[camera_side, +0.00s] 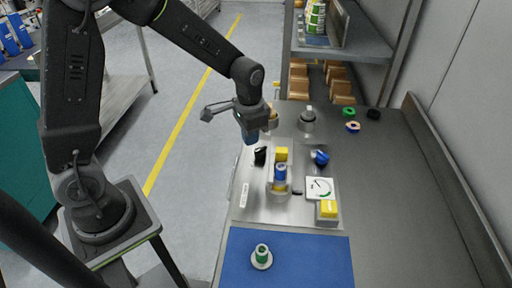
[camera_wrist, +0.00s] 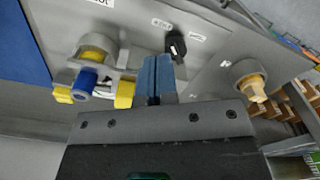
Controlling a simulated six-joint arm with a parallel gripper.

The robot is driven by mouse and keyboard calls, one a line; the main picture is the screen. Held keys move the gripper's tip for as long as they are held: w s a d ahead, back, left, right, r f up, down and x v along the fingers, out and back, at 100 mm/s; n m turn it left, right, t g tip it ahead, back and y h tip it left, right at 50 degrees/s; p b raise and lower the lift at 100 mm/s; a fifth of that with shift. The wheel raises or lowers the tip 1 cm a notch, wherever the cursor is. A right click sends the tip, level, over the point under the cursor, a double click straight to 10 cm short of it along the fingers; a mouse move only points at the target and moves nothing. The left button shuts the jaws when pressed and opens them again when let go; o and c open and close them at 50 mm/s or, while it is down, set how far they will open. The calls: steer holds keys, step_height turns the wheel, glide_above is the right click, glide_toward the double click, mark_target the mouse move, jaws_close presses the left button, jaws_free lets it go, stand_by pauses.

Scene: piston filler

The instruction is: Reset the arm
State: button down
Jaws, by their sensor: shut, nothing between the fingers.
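My gripper (camera_side: 250,137) is above the far left part of the piston filler's metal panel (camera_side: 254,198) in the side view. Its blue fingers point down and are shut with nothing between them. In the wrist view the shut fingertips (camera_wrist: 158,62) show in front of the panel, close to a black knob (camera_wrist: 176,42) in the picture. The black knob also shows in the side view (camera_side: 260,155), just below and right of the fingers. A blue and yellow valve part (camera_side: 280,177) stands in the middle of the panel. A brass fitting (camera_wrist: 252,87) is at the right in the wrist view.
A blue mat (camera_side: 310,262) with a green and white fitting (camera_side: 262,257) lies in front. A white dial (camera_side: 319,188), a yellow block (camera_side: 327,209) and a blue knob (camera_side: 320,157) are on the panel. Loose rings (camera_side: 353,127) lie behind. The right bench top is clear.

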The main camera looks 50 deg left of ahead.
steer(key=s+d+r+n+t, duration=0.1)
steer(key=s+r+n+t, duration=0.2)
steer(key=s+r, duration=1.2)
steer(key=shift+s+d+r+t, duration=0.25)
steer(key=shift+s+r+t, duration=0.05)
steer(key=shift+s+t, duration=0.85)
steer(key=c, duration=1.8)
jaws_free()
steer(key=shift+w, duration=0.1)
